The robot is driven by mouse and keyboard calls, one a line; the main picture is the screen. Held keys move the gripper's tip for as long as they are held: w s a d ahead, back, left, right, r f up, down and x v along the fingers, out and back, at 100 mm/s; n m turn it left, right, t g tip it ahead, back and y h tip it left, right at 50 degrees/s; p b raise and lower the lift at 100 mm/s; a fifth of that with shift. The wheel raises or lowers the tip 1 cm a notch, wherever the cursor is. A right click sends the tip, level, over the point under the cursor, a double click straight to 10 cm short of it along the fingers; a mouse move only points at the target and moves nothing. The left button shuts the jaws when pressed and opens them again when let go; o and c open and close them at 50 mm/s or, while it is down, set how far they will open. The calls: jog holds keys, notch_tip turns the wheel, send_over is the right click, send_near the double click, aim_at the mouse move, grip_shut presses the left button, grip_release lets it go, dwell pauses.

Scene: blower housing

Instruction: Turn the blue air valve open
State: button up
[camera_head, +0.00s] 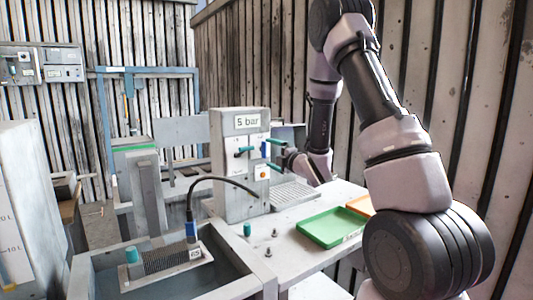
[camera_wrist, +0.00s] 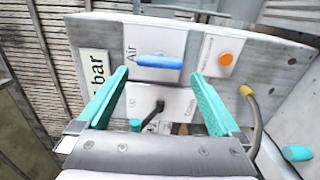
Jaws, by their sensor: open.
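The blue air valve handle (camera_wrist: 160,62) sits on a white plate marked "Air" in the wrist view. It lies across that picture, between the tips of my teal fingers. In the head view the blue handle (camera_head: 263,150) stands upright on the front of the grey "5 bar" box (camera_head: 228,180). My gripper (camera_wrist: 160,76) is open, with one finger on either side of the handle and visible space to both. In the head view my gripper (camera_head: 268,154) is close to the panel. I cannot tell whether the fingers reach around the handle's depth.
An orange button (camera_wrist: 225,59) is on the panel beside one finger. A green tray (camera_head: 330,228) lies on the bench, and a sink-like basin (camera_head: 225,287) is at front left.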

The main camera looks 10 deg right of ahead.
jog(key=v, duration=0.7)
